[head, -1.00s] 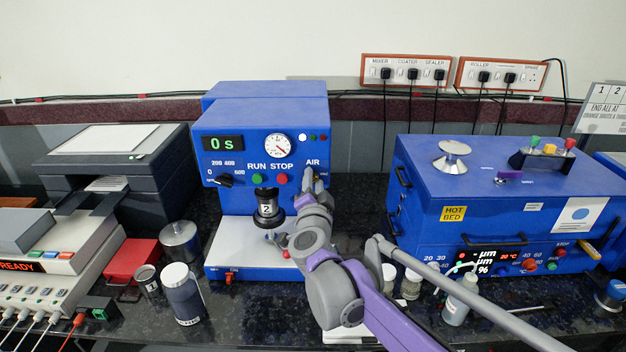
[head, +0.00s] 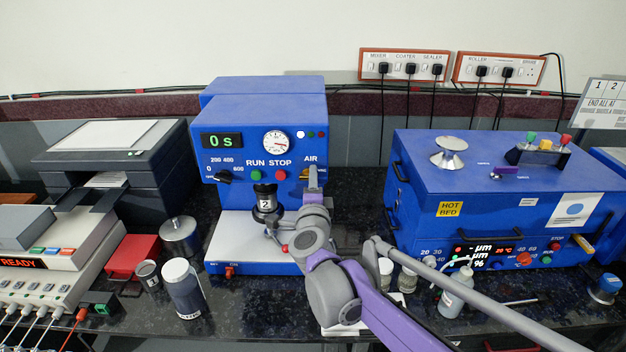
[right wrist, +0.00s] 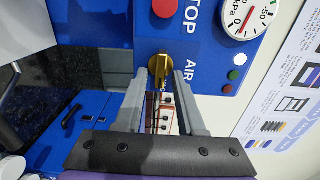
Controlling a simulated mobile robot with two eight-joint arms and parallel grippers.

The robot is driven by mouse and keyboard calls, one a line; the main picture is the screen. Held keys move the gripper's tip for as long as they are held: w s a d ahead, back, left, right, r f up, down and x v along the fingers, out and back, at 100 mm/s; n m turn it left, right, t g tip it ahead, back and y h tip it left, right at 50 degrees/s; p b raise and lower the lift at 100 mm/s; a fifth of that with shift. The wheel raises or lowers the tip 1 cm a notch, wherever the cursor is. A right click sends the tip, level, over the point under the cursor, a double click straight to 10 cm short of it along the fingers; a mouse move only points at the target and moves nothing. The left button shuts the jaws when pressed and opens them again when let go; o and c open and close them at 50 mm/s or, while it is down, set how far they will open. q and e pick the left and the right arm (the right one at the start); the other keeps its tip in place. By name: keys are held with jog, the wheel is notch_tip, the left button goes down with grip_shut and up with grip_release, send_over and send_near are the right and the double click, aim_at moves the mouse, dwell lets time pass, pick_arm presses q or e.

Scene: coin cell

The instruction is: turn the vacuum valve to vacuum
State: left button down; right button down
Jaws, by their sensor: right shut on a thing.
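The vacuum valve (right wrist: 157,64) is a small brass-coloured fitting on the front of the blue machine (head: 265,125), below the AIR label. My right gripper (right wrist: 160,85) reaches it from the front and is shut on its handle, between the two grey fingers. In the head view my right gripper (head: 313,180) covers most of the valve, so the direction of its handle is hard to tell. A round dial gauge (head: 276,142) sits above, and it also shows in the right wrist view (right wrist: 243,15). My left gripper is not in view.
The green button (head: 255,175) and red button (head: 281,175) are left of the valve. A black cylinder (head: 266,203) stands under the machine's head. A blue hot-bed box (head: 480,190) stands to the right. Several jars and a bottle (head: 455,292) are near my right arm.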

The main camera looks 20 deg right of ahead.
dwell(0.4)
jog(key=c, duration=0.9)
grip_release()
jog(key=v, duration=1.1)
jog(key=shift+b, duration=0.4)
jog(key=shift+w, duration=0.1)
